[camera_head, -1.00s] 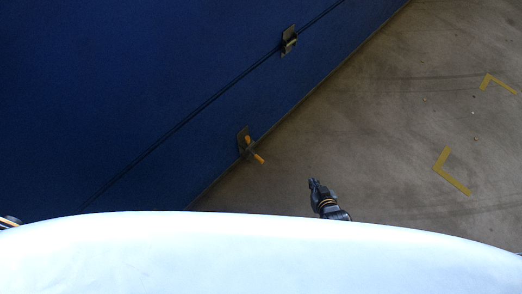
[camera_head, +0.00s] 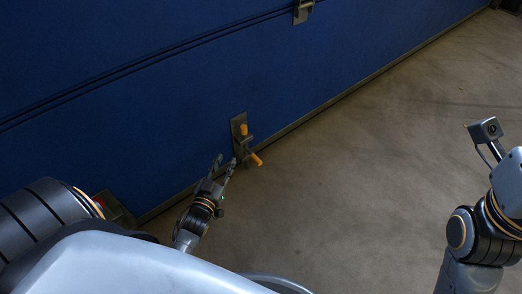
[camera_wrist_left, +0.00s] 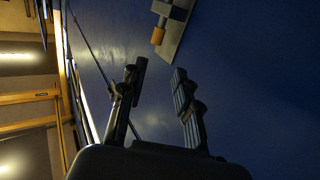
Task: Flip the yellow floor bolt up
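The yellow floor bolt (camera_head: 256,159) is on a grey metal bracket (camera_head: 236,122) low on the blue panel, near the floor. Its lower yellow end sticks out down and to the right; a second yellow part (camera_head: 244,129) is higher on the bracket. My left gripper (camera_head: 226,163) is open and empty, just left of the bolt and apart from it. In the left wrist view its two fingers (camera_wrist_left: 158,82) are spread, and a bracket with a yellow part (camera_wrist_left: 158,36) shows beyond them at the top.
The blue panel (camera_head: 150,110) fills the left and runs back to the upper right. Another metal latch (camera_head: 302,12) is higher on it. The concrete floor (camera_head: 360,150) right of the bolt is clear. Part of my right arm shows at the right.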

